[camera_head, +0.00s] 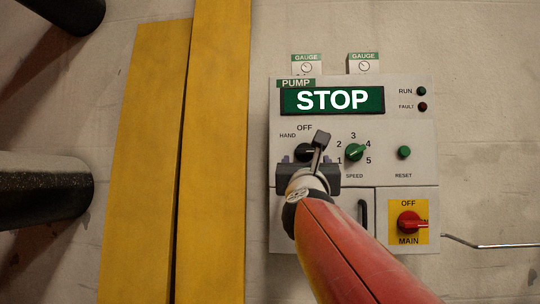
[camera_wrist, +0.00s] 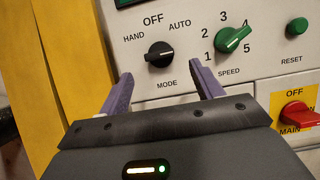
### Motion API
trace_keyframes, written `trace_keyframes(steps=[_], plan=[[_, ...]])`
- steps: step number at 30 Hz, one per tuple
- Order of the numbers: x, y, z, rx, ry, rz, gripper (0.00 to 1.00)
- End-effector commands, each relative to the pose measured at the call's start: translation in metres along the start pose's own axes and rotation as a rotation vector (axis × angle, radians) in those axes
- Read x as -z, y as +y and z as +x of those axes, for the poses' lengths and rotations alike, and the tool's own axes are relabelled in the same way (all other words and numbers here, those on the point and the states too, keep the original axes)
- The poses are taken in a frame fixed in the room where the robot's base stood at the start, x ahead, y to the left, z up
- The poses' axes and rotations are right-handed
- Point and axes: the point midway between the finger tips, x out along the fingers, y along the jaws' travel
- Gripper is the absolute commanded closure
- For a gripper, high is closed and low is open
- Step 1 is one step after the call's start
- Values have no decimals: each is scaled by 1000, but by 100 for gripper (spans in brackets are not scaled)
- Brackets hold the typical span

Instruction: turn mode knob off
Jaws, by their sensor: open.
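The black mode knob (camera_wrist: 159,54) sits on the pump panel (camera_wrist: 258,62), below the labels HAND, OFF and AUTO. Its bar lies nearly level, tilted slightly up to the right, rather than pointing up at OFF; which end is the pointer is hard to tell. In the head view the mode knob (camera_head: 304,152) is partly hidden by my wrist parts. My gripper (camera_wrist: 161,72) is open, with one purple finger to the lower left of the knob and one to its lower right. Nothing is between the fingers in the wrist view. My gripper (camera_head: 306,160) also shows in the head view.
The green speed knob (camera_wrist: 233,40) is close to the right finger. A green reset button (camera_head: 404,152) and a red main switch (camera_head: 409,222) on yellow are further right. The display (camera_head: 332,100) reads STOP. Yellow boards (camera_head: 217,150) stand left of the panel.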

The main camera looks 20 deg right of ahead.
Motion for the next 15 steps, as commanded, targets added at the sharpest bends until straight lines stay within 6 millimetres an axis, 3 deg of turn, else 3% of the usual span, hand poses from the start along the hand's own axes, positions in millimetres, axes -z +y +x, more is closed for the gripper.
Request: trace_keyframes(steps=[9, 15], plan=[[-2, 0, 52, -2, 3, -4, 35], [0, 1, 67, -4, 3, -5, 35]])
